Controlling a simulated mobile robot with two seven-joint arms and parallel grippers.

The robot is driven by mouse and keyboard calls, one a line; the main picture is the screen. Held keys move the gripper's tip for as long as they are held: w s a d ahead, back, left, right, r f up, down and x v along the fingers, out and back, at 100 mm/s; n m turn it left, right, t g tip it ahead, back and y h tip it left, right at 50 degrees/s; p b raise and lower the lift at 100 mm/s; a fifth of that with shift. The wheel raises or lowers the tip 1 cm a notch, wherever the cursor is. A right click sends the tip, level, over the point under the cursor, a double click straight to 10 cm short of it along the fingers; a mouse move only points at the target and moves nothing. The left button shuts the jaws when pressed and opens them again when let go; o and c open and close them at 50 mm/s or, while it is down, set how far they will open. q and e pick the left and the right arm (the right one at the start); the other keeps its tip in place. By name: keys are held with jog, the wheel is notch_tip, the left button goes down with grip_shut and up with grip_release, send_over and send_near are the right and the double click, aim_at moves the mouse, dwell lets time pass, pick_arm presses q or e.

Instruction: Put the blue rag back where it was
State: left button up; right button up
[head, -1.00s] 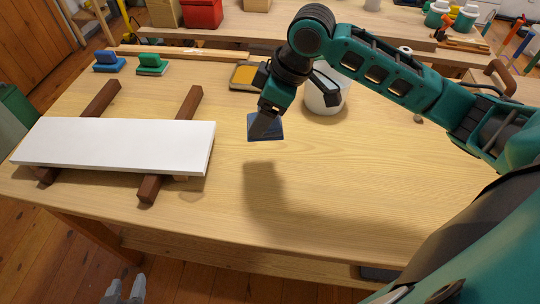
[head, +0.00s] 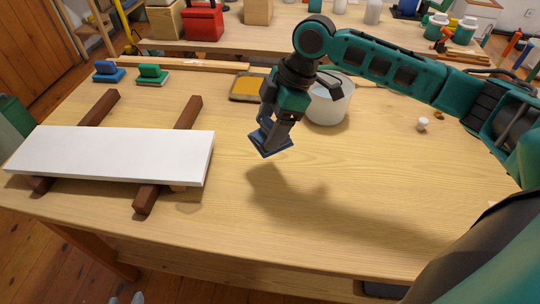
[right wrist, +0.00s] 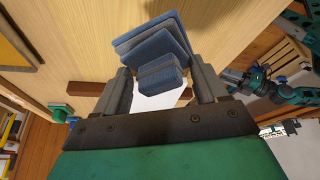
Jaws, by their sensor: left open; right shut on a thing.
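The blue rag (head: 268,147) is a folded stack held in my right gripper (head: 271,133), above the bare middle of the table and apart from it. The right wrist view shows the rag (right wrist: 155,45) clamped between the two fingers (right wrist: 160,85), its layers fanning out beyond them. My left gripper (head: 127,298) shows only as grey fingertips at the bottom edge of the head view, off the table's front, apart and empty.
A white board (head: 110,155) lies on two brown battens (head: 185,118) at left. The table's front middle is clear.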

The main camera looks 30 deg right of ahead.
notch_tip(320, 180, down, 9)
jog(key=shift+r+b, duration=0.1)
jog(key=shift+b, duration=0.4)
jog(key=o, duration=0.8)
jog(key=p+v, duration=0.1)
jog(key=v, duration=1.1)
